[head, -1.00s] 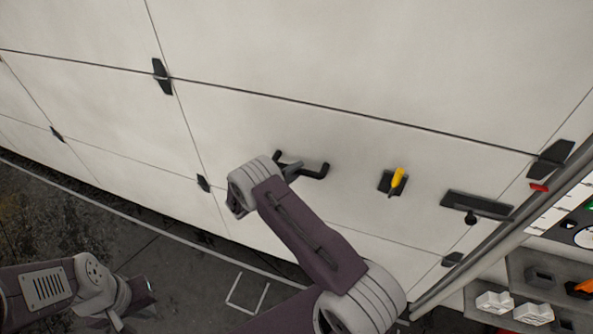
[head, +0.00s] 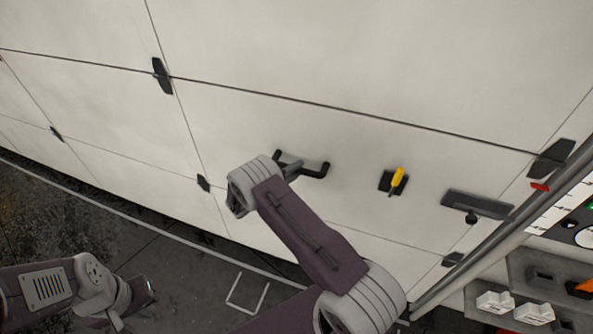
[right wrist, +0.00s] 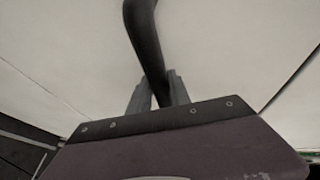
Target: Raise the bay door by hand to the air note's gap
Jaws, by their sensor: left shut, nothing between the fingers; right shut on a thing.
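The bay door (head: 300,60) is a large pale panelled door with dark seams and black hinges. Its black bar handle (head: 316,172) stands out from a lower panel. My right gripper (head: 288,167) is at the left part of this handle, partly hidden behind its own wrist. In the right wrist view the dark handle bar (right wrist: 146,45) runs between the two grey fingers, which are shut on it. My left gripper (head: 145,294) is shut and empty, low at the left over the dark floor, apart from the door. No note can be read.
A yellow-levered latch (head: 397,180) and a black bracket (head: 477,205) sit on the door, right of the handle. A metal rail (head: 510,235) edges the door. Grey bins with white blocks (head: 495,302) stand lower right. A white square outline (head: 248,292) marks the floor.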

